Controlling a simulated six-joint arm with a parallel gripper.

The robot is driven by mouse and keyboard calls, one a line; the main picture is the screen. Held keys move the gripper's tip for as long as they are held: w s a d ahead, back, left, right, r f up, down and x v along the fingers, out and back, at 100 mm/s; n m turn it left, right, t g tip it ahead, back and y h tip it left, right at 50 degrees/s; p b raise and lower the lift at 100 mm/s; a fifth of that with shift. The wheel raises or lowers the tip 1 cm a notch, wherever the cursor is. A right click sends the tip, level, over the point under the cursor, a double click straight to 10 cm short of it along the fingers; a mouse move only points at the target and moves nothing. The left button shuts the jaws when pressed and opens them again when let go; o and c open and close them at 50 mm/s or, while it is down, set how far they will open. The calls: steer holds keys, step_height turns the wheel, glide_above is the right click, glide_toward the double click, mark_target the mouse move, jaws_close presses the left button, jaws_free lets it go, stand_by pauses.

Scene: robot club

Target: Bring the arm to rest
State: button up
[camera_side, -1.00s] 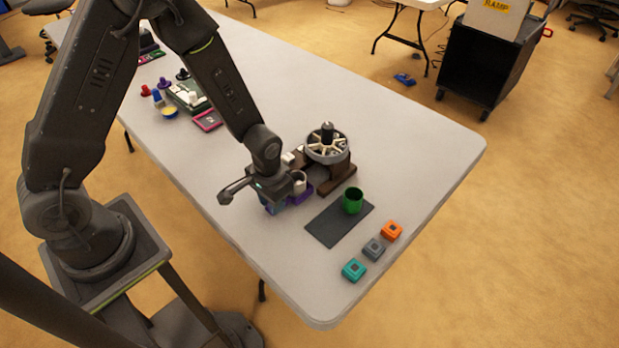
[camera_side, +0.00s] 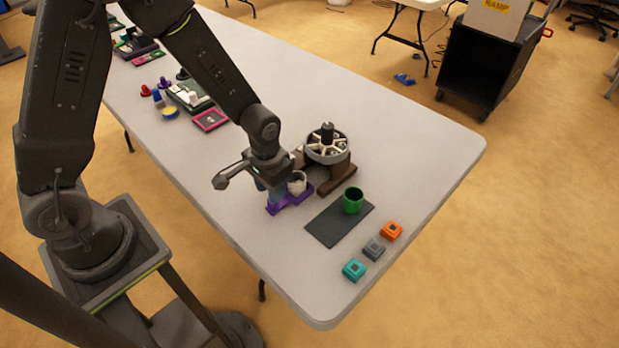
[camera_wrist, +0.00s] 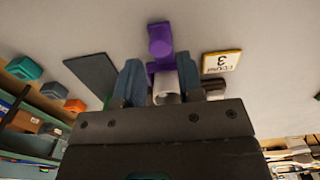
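My gripper (camera_side: 268,190) points down just above the purple holder (camera_side: 288,202) on the table. Its two blue fingers stand apart in the wrist view (camera_wrist: 158,82), with nothing pinched between them. A white cup (camera_side: 297,184) stands at the purple holder, just right of the fingers in the side view. In the wrist view the white cup (camera_wrist: 166,88) shows between the fingers but clear of both, with the purple holder (camera_wrist: 160,45) beyond. The gripper body hides the lower part of that view.
A brown stand with a round wheel (camera_side: 327,150) is close behind my gripper. A green cup (camera_side: 352,202) stands on a dark mat (camera_side: 322,232). Teal (camera_side: 354,270), grey (camera_side: 374,249) and orange (camera_side: 392,231) blocks line the near right. A card (camera_wrist: 221,63) lies beyond the fingers.

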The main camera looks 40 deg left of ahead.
steer(key=shift+r, duration=0.7)
steer(key=shift+r, duration=0.15)
step_height(320, 180, up, 13)
steer(key=s+a+t, duration=0.1)
steer(key=s+t, duration=0.1)
steer(key=s+a+r+t, duration=0.1)
steer(key=s+r+t, duration=0.2)
steer(key=s+r, duration=0.7)
steer(key=shift+s+a+r+t, duration=0.3)
steer(key=shift+r, duration=0.3)
